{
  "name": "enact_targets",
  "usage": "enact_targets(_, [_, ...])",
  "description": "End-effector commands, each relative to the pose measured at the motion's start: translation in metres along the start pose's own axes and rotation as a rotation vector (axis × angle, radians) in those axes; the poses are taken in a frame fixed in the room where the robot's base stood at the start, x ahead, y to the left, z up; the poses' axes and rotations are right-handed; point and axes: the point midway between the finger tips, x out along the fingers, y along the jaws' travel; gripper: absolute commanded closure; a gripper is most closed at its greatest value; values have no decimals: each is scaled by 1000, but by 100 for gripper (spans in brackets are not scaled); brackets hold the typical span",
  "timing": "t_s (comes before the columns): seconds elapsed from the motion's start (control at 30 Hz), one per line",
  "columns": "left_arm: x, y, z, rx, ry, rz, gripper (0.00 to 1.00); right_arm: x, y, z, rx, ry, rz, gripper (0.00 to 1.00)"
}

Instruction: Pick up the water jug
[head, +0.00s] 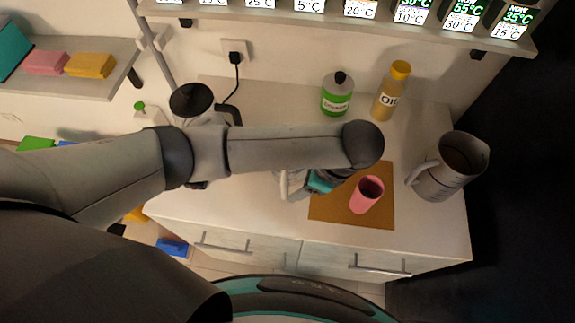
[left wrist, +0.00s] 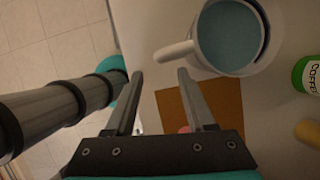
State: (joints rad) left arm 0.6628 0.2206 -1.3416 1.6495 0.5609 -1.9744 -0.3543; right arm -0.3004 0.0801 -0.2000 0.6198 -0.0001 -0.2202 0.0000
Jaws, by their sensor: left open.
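A grey pitcher-shaped jug (head: 440,178) with a handle on its left stands upright at the right end of the counter in the head view. I cannot tell for sure which of the two is the water jug. My right gripper is not seen.
A pink cup (head: 367,194) stands on the brown mat (head: 330,212). A green-labelled bottle (head: 337,98) and an oil bottle (head: 389,95) stand at the back. A dark round-topped thing (head: 191,100) is at the left. The front counter edge drops to drawers.

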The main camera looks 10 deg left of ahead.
Motion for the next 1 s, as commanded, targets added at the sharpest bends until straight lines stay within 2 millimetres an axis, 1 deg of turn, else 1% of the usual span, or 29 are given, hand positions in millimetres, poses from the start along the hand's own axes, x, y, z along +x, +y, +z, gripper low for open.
enact_targets(0.03, [11, 0, 1, -2, -4, 3, 45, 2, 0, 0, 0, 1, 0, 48])
enact_targets(0.1, [20, 0, 1, -2, -2, 1, 45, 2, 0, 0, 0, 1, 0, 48])
enact_targets(0.2, [30, 0, 1, -2, -2, 0, 45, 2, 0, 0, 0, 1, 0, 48])
enact_targets(0.37, [40, 0, 2, -2, -2, 0, 45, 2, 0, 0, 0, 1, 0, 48])
enact_targets(0.63, [78, 1, 2, -2, -2, 1, 45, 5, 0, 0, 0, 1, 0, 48])
enact_targets(0.73, [85, 1, 2, -2, -2, 0, 45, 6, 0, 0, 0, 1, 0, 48])
enact_targets(0.97, [86, 1, 2, -1, 0, -2, 45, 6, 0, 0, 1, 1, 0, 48])
enact_targets(1.0, [86, 1, 2, -1, 0, -2, 50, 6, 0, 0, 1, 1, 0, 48])
